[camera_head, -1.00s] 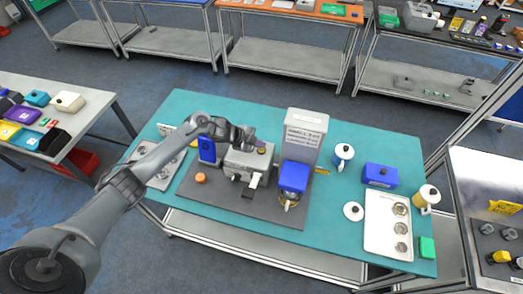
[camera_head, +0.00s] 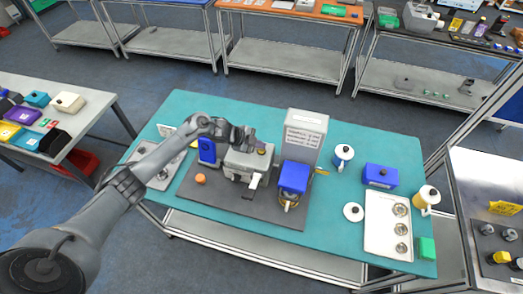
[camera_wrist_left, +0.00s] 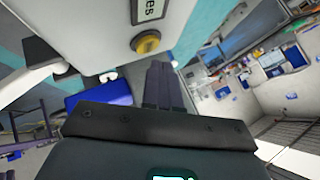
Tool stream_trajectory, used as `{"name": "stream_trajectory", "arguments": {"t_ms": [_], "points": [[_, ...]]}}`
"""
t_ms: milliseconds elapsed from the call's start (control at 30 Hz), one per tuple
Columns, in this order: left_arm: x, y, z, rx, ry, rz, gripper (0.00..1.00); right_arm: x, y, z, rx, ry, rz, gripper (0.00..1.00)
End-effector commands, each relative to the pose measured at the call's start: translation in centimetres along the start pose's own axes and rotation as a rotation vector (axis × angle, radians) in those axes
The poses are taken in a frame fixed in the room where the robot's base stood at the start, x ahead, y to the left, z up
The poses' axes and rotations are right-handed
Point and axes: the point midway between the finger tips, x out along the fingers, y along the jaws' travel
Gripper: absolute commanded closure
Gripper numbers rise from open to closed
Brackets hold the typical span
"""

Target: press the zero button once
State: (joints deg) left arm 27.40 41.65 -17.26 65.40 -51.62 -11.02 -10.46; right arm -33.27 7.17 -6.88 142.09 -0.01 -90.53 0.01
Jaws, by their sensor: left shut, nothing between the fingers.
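A grey machine (camera_head: 247,163) stands on the dark mat in the middle of the teal table. A small yellow round button (camera_head: 262,152) sits on its top; in the left wrist view a yellow button (camera_wrist_left: 146,42) shows on a pale face below a label (camera_wrist_left: 148,10) ending in "es". I cannot read a zero on it. My left gripper (camera_head: 250,137) is over the back of the machine, close to the button. In the left wrist view its closed fingers (camera_wrist_left: 158,72) are beside the button, with a gap in the picture; contact is not visible. My right gripper is out of view.
A tall grey box (camera_head: 305,130) with printed text and a blue block (camera_head: 294,177) stand right of the machine. A blue unit (camera_head: 207,151) and an orange ball-like knob (camera_head: 201,179) are left.

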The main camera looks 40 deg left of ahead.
Motion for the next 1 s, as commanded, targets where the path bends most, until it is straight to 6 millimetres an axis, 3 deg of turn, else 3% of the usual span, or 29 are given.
{"name": "stream_trajectory", "arguments": {"t_ms": [1000], "points": [[0.58, 0.4, 0.44, 0.0, 0.0, -0.001, 1.0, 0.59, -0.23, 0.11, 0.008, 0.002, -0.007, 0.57]]}}
